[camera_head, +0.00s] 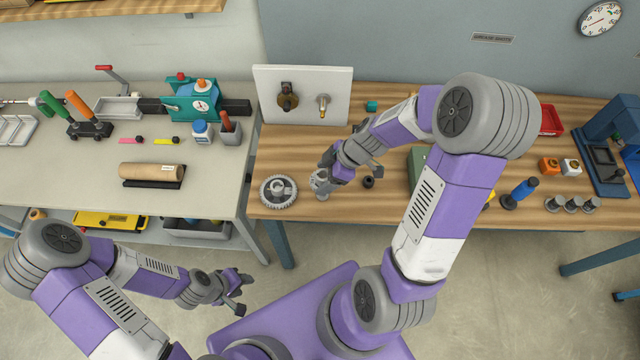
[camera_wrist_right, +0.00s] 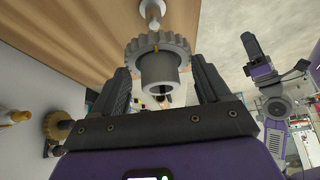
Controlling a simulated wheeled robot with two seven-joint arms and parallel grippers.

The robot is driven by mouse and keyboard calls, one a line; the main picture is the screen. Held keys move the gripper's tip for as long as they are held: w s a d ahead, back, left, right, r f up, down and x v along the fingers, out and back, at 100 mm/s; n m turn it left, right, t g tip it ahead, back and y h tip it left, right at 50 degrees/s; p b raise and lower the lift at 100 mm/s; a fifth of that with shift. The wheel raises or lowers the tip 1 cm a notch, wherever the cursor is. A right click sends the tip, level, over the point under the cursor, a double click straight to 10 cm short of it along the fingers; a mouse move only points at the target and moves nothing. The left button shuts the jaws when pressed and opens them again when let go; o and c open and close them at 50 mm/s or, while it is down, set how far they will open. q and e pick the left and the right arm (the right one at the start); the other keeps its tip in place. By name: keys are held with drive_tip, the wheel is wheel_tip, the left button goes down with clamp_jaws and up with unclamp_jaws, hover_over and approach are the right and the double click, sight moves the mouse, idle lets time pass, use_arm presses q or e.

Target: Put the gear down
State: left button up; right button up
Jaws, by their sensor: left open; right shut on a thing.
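My right gripper (camera_wrist_right: 160,85) is shut on a small grey gear (camera_wrist_right: 158,50) with a round hub, which shows between its two fingers in the right wrist view. In the head view this gear (camera_head: 320,183) is at the tip of the right gripper (camera_head: 324,176), over the front part of the wooden table. I cannot tell whether it touches the tabletop. A larger grey gear (camera_head: 278,191) lies flat just left of it. My left gripper (camera_head: 236,284) is open and empty, over the floor in front of the tables.
A small dark ring (camera_head: 368,182) lies right of the right gripper. The wood between board and gears is mostly clear.

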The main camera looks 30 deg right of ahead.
wheel_tip(320, 180, down, 7)
drive_tip(key=shift+f+b, duration=0.1)
drive_tip(key=shift+b, duration=0.9)
drive_tip(key=shift+f, duration=0.1)
drive_tip(key=shift+f, duration=0.1)
drive_tip(key=o, duration=1)
